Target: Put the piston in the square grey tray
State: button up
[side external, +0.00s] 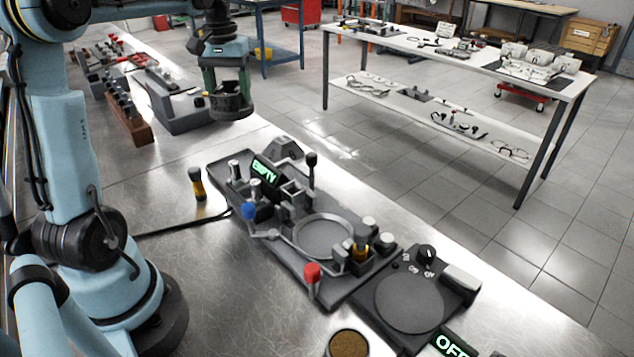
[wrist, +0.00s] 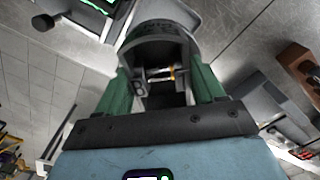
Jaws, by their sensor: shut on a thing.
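My gripper (side external: 226,92) is above the steel bench in the side view, beyond the far end of the grey console. Its green fingers are shut on the piston (wrist: 155,50), a dark grey hollow cylinder whose open underside and pin show in the wrist view. In the side view the piston (side external: 230,106) is dark and partly hidden between the fingers. A light grey piece with a rounded corner (wrist: 188,13) shows behind the piston in the wrist view. I cannot tell whether it is the square grey tray, and no other square tray shows clearly.
The console (side external: 325,237) has an EMPTY display (side external: 265,170), levers and a round dish. A dial unit (side external: 410,300) adjoins it. A grey block (side external: 185,118) and a brown tool rack (side external: 128,123) stand left of my gripper.

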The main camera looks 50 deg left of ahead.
jog(key=shift+s+a+f, duration=0.15)
jog(key=shift+a, duration=0.15)
jog(key=shift+f, duration=8.05)
jog(key=shift+f, duration=0.1)
jog(key=o, duration=1.4)
